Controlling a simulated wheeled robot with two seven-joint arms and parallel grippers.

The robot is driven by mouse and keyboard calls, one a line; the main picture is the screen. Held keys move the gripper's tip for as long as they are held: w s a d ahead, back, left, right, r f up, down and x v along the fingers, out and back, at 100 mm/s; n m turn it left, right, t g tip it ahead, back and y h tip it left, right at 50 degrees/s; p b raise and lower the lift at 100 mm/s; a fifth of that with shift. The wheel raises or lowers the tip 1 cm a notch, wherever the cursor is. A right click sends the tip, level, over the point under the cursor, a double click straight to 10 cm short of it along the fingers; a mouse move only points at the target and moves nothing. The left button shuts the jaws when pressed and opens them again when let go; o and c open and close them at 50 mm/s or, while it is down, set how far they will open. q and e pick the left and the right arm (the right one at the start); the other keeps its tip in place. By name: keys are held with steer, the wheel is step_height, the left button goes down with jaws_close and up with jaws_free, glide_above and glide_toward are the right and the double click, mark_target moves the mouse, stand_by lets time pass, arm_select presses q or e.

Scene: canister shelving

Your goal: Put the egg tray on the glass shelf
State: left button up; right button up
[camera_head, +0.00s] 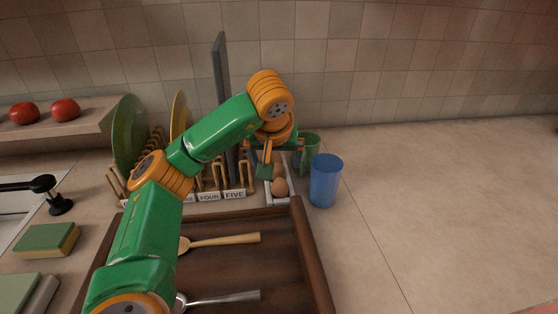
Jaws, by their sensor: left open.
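The egg tray (281,198) is a small pale tray with brown eggs in it. It stands on the counter behind the wooden drawer tray, just left of the blue cup. My left gripper (282,164) is over the far part of the egg tray, with its fingers pointing down and apart. The gripper and wrist hide the far end of the tray, and I cannot tell whether a finger touches it. I cannot make out a glass shelf in this view. My right gripper is not in view.
A blue cup (325,181) and a green cup (311,150) stand close right of the egg tray. A plate rack (236,192) stands left, with a tall dark board (220,72). A brown tray (315,262) with spoons lies in front. The right counter is clear.

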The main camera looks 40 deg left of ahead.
mark_target(276, 173)
arm_select(q)
steer(key=x, duration=0.4)
steer(key=shift+s+d+f, duration=0.2)
steer(key=shift+s, duration=0.05)
steer(key=x, duration=0.2)
steer(key=p+x, duration=0.1)
steer(key=x, duration=0.1)
steer(key=a+x, duration=0.1)
steer(key=x, duration=0.1)
steer(key=shift+w+p, duration=0.4)
steer(key=shift+w, duration=0.15)
steer(key=shift+s, duration=0.1)
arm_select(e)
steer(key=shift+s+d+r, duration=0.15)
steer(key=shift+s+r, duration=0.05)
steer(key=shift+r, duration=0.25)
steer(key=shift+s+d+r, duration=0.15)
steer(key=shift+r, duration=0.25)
